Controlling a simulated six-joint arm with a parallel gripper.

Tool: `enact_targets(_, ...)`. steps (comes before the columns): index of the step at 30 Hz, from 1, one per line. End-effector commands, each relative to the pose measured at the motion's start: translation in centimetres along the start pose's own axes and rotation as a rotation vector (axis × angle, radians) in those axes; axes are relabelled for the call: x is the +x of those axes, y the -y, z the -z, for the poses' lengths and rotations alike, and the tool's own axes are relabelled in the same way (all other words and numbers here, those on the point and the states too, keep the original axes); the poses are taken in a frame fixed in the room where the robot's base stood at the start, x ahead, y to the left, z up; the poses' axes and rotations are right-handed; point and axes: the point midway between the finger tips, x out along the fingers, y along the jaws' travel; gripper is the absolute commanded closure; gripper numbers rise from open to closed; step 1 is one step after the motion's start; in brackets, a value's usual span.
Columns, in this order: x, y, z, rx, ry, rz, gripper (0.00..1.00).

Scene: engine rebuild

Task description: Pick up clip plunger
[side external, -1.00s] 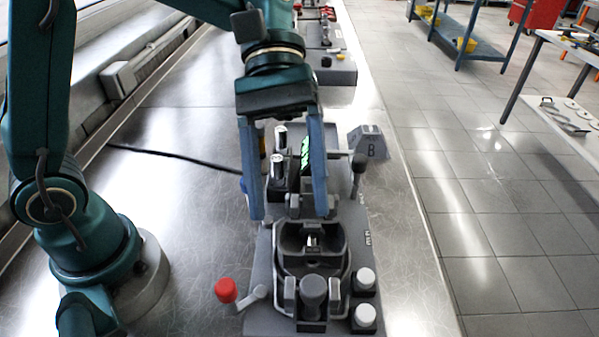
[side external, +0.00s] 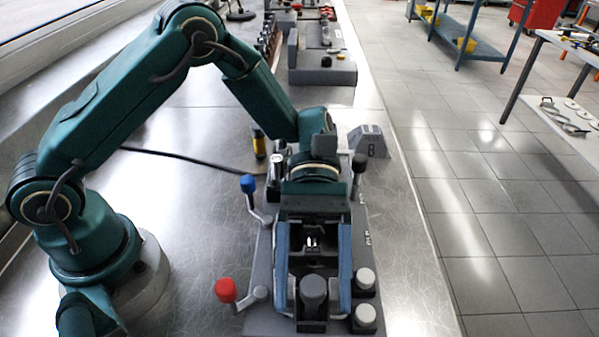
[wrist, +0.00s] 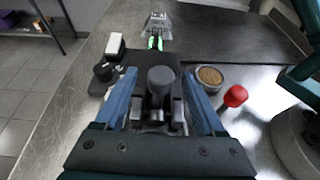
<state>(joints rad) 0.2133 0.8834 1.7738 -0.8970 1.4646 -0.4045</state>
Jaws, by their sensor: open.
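The clip plunger appears to be the dark grey round-topped cylinder (side external: 313,289) at the front of the grey fixture (side external: 257,322). It stands upright in its holder. In the wrist view the same plunger (wrist: 160,80) is centred between the fingers. My gripper (side external: 313,306) is open, its two blue fingers lowered to the left and right of the plunger. I see gaps on both sides, so it does not grip it. In the wrist view my gripper (wrist: 159,88) is empty. The plunger's lower part is partly hidden in the holder.
A red-knobbed lever (side external: 226,290) is left of the gripper and a blue-knobbed lever (side external: 249,185) is farther back. Two white-capped parts (side external: 365,279) stand close by the right finger. A grey block marked B (side external: 369,141) is behind.

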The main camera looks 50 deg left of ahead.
Motion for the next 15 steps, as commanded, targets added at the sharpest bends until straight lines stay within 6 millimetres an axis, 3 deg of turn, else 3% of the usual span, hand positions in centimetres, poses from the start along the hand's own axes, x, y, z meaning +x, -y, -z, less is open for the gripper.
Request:
enact_targets(10, 0.68, 0.01, 0.0, 0.0, -0.002, -0.001, 0.29)
enact_targets(11, 0.68, 0.01, 0.0, 0.0, -0.001, -0.001, 0.36)
enact_targets(15, 0.67, 0.02, -0.01, 0.0, -0.001, -0.001, 0.9)
